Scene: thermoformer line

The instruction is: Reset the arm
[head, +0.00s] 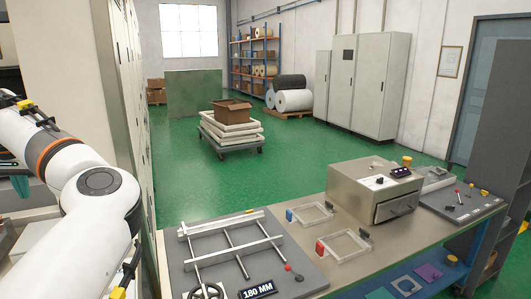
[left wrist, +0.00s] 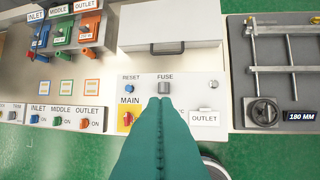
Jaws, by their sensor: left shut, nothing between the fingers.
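My left gripper (left wrist: 163,101) shows in the left wrist view as two long teal fingers, pressed together with nothing between them. Their tips appear just below the grey fuse knob (left wrist: 164,88) on a white panel; I cannot tell whether they touch it. The blue reset button (left wrist: 129,89) is left of the tips. The yellow and red main switch (left wrist: 128,119) is at the lower left, and an outlet label (left wrist: 205,119) at the right. In the head view my white left arm reaches in from the left. My right gripper is in neither view.
Levers (left wrist: 87,28) and lower knobs (left wrist: 87,122) stand left of the panel. A pale box with a dark handle (left wrist: 168,25) sits behind it. A frame with a handwheel (left wrist: 264,112) and a 180 MM sign (left wrist: 301,117) lies right. A metal machine (head: 350,188) stands on the bench.

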